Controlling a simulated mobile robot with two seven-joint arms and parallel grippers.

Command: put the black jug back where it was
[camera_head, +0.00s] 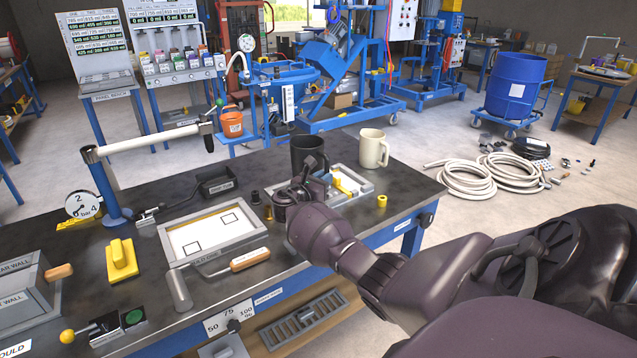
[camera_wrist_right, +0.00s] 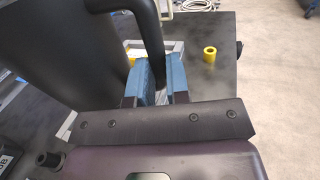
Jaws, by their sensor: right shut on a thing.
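The black jug (camera_head: 309,152) stands upright at the back of the workbench (camera_head: 385,218), left of the cream jug (camera_head: 373,148). In the right wrist view the black jug's dark body (camera_wrist_right: 75,50) fills the upper left, and its handle (camera_wrist_right: 152,30) runs down to the blue finger pads. My right gripper (camera_wrist_right: 161,78) is shut on this handle. In the head view the right gripper (camera_head: 310,180) is just in front of the jug and hides its lower part, so I cannot tell whether the base touches the bench. My left gripper is not in view.
A grey tray (camera_head: 362,194) with a yellow part is right of my gripper, with a small yellow ring (camera_head: 382,201) beside it. A framed plate (camera_head: 180,240), a roller (camera_head: 250,259) and a yellow block (camera_head: 122,260) lie left. The bench's right end is fairly clear.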

